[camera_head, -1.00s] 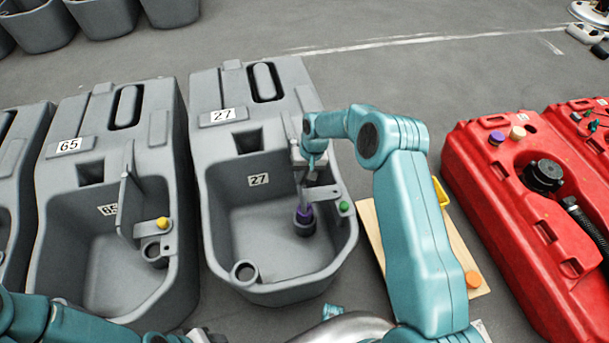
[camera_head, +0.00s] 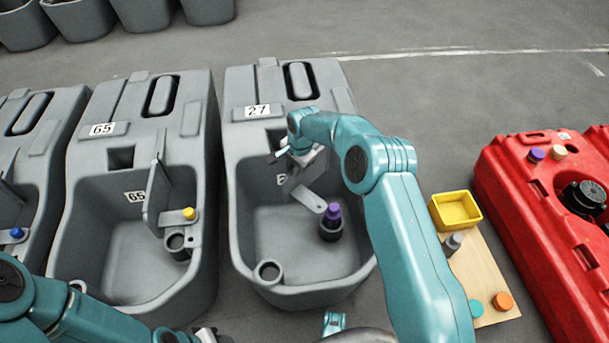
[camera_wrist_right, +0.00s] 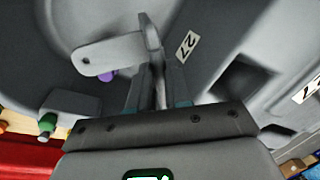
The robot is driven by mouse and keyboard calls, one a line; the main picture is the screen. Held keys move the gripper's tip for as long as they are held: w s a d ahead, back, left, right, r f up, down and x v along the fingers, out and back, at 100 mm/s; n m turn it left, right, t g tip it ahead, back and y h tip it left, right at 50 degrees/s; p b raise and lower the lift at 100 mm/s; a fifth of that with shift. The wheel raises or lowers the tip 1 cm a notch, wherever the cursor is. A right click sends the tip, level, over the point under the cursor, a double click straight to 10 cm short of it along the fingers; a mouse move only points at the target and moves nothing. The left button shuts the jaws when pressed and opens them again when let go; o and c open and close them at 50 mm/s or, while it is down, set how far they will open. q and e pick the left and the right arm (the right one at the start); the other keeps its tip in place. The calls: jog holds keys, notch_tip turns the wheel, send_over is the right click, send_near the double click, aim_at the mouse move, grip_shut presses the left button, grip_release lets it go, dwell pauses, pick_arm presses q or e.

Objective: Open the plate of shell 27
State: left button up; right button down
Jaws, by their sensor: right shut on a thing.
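Shell 27 is a grey tank (camera_head: 245,150) with a "27" label on top. Its grey plate (camera_head: 308,199) stands inside the basin with a flat tab pointing toward a purple-topped post (camera_head: 333,214). My right gripper (camera_head: 294,172) is shut on the plate; in the right wrist view the fingers (camera_wrist_right: 157,80) pinch its upright part and the tab (camera_wrist_right: 105,53) sticks out left. The purple cap (camera_wrist_right: 107,76) shows partly under the tab. My left gripper (camera_head: 207,335) is at the bottom edge, mostly cut off.
Shell 65 (camera_head: 90,160) stands close on the left, its upright plate (camera_head: 157,195) beside a yellow knob (camera_head: 189,213). To the right are a wooden board (camera_head: 480,270), a yellow bin (camera_head: 455,210) and a red tank (camera_head: 520,200).

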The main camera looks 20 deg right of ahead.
jog(key=shift+w+a+r+m+h+b, duration=0.15)
jog(key=shift+w+a+m+b, duration=0.15)
jog(key=shift+w+m, duration=0.4)
jog(key=shift+w+a+f+m+h+b, duration=0.15)
jog(key=shift+w+m+b, duration=0.3)
jog(key=shift+w, duration=0.4)
jog(key=shift+r, duration=0.1)
jog(key=c, duration=1.1)
grip_release()
jog(key=s+r+p, duration=0.1)
jog(key=r, duration=0.4)
jog(key=s+r+p, duration=0.1)
jog(key=r+p, duration=0.1)
jog(key=r, duration=0.3)
jog(key=s+r+p, duration=0.1)
jog(key=r, duration=0.5)
jog(key=shift+d+p, duration=0.3)
